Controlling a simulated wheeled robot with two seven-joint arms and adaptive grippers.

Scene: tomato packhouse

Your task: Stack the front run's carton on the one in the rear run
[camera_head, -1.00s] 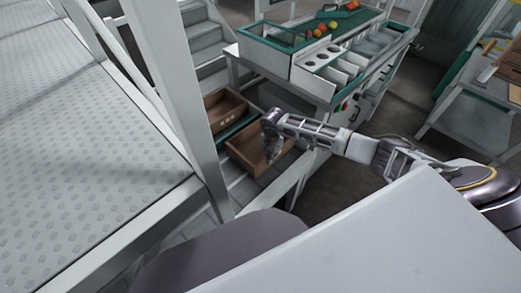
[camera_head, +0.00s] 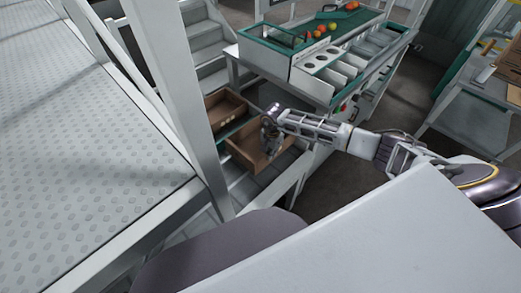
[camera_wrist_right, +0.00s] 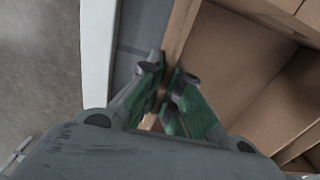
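The front run's carton (camera_head: 246,153) is an open brown box at the middle of the head view. My right gripper (camera_head: 268,148) is at its right-hand side. In the right wrist view, the two green-padded fingers (camera_wrist_right: 168,84) are closed about the top of one carton wall (camera_wrist_right: 179,32), and the carton's open inside shows to the right. My left gripper is not in view.
A white post (camera_head: 180,90) stands close left of the cartons, beside a wide textured platform (camera_head: 80,150). A sorting bench (camera_head: 310,75) with a green top and several tomatoes stands behind. Grey steps (camera_head: 205,45) are at the back.

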